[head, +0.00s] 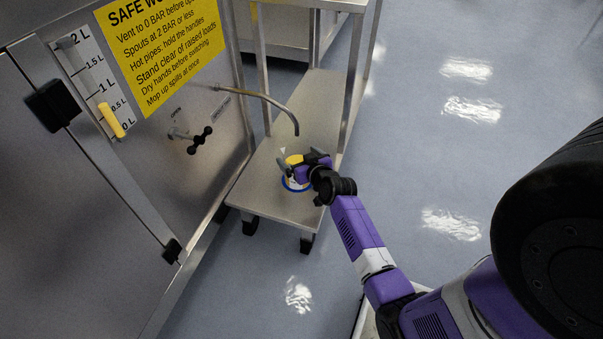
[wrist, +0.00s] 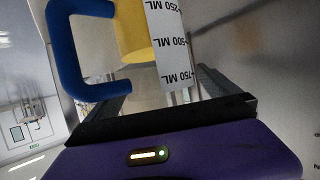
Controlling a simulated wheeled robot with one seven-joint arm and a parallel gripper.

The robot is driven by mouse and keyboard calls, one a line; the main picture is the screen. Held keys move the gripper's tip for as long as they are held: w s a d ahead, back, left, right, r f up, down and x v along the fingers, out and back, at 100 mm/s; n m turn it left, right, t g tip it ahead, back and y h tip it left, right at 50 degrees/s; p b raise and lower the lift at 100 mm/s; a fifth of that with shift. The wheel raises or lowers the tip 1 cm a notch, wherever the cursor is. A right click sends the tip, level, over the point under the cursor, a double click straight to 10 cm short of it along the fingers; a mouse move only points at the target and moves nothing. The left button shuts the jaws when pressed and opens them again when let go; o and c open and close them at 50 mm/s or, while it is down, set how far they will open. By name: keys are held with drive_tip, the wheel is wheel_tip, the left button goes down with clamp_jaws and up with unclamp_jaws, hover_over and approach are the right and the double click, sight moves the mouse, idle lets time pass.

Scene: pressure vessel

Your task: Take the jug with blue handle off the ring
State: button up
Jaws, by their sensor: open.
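The jug (head: 292,160) stands on the low steel shelf under the bent spout, partly hidden by my gripper. It shows yellow inside. My gripper (head: 300,167) is at the jug. In the wrist view my gripper's dark fingers (wrist: 163,85) are apart, with part of the jug showing between them. I cannot tell whether they touch it.
A bent spout (head: 285,108) comes from the steel vessel wall above the shelf. A black valve handle (head: 201,140) sticks out below it. The shelf (head: 262,190) has an upright post (head: 353,75) at its far right. The blue floor to the right is clear.

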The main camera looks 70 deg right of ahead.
drive_tip(key=shift+c, duration=0.4)
drive_tip(key=c, duration=1.8)
